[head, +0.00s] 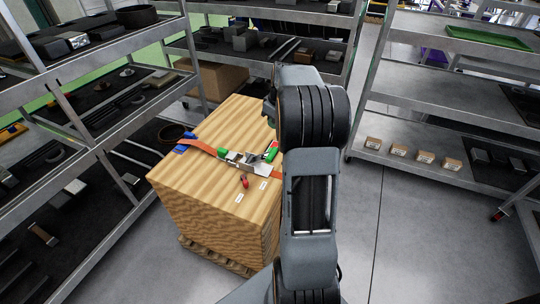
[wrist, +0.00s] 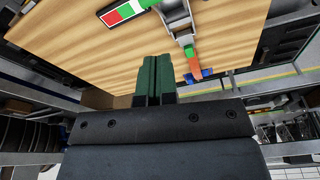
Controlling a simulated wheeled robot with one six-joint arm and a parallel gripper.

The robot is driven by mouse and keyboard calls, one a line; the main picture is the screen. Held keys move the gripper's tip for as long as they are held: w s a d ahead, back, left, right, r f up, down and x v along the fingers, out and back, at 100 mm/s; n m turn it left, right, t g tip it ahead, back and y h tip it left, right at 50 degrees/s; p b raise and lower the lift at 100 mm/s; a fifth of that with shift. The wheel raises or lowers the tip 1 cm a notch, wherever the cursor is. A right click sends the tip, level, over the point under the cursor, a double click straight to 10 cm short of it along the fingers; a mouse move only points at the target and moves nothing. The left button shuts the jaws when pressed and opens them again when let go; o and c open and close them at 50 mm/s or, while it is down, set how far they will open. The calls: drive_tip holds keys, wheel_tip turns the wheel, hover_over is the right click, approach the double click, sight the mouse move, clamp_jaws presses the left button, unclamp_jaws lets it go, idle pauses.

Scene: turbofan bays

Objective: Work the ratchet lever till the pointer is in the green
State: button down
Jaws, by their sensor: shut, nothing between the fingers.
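The metal ratchet (head: 245,160) lies on an orange strap (head: 202,146) across the top of a wooden crate (head: 195,185). A green piece (head: 222,153) sits at its left end; in the wrist view the ratchet (wrist: 176,14) and green piece (wrist: 189,51) are at the top. The gauge strip (head: 271,152) is just right of the ratchet; in the wrist view it shows red, white and green bands (wrist: 128,11). I cannot make out its pointer. My gripper (wrist: 155,62) is shut and empty above the crate, apart from the ratchet. In the head view my arm hides most of it.
A blue piece (head: 181,149) is at the strap's far left end. Loaded shelves (head: 70,65) stand left and behind, another rack (head: 450,110) at right. Floor (head: 410,235) is clear right of the crate.

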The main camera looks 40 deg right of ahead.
sight(271, 152)
drive_tip(key=shift+s+r+n+y+b, duration=0.15)
drive_tip(key=shift+s+r+n+b, duration=0.1)
drive_tip(key=shift+r+n+b, duration=0.4)
drive_tip(key=shift+s+r+n+y+b, duration=0.2)
drive_tip(key=shift+r+n+b, duration=0.25)
drive_tip(key=shift+n+b, duration=0.35)
drive_tip(key=x, duration=0.4)
drive_tip(key=b+x, duration=0.1)
drive_tip(key=x, duration=0.3)
drive_tip(key=s+x, duration=0.1)
drive_tip(key=x, duration=0.3)
drive_tip(key=shift+d+f, duration=0.2)
drive_tip(key=shift+d, duration=0.1)
drive_tip(key=shift+s+f+b, duration=0.1)
drive_tip(key=shift+f+b, duration=0.25)
drive_tip(key=shift+f, duration=0.5)
